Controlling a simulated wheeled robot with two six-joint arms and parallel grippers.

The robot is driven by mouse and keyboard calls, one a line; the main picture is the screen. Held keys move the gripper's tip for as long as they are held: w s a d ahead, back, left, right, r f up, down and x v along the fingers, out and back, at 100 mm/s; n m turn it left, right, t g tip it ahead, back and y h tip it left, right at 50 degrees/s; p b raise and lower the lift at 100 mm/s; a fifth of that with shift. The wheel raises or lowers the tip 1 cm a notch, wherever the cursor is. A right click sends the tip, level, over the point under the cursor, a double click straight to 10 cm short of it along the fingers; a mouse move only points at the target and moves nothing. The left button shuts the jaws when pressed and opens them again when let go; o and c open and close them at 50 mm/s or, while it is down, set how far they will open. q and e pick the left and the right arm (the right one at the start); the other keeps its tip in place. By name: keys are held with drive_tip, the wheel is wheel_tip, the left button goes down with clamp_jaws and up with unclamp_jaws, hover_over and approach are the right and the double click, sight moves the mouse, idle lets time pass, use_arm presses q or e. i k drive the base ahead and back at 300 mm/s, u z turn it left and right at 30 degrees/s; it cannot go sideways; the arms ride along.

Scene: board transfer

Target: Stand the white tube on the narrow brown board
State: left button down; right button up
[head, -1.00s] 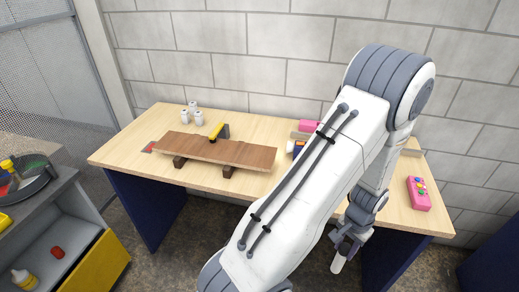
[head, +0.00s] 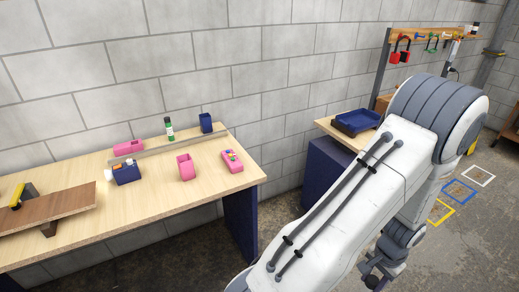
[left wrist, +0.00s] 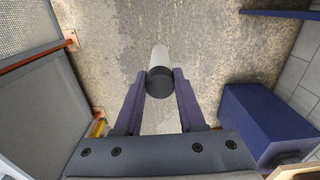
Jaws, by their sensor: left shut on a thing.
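My left gripper (left wrist: 160,82) is shut on the white tube (left wrist: 160,55). In the left wrist view the tube's dark end sits between the fingers and its white part points away above the floor. In the head view my left gripper (head: 375,277) is at the bottom edge, right of the table, and the tube is not visible there. The narrow brown board (head: 62,205) lies raised on dark supports at the left, cut off by the frame, far from the gripper. My right gripper is not in view.
A blue tray (head: 356,122) stands on another bench. Floor between is open.

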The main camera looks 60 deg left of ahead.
sight(70, 199)
drive_tip(key=z, duration=0.1)
drive_tip(key=k, duration=0.75)
drive_tip(key=u, duration=1.2)
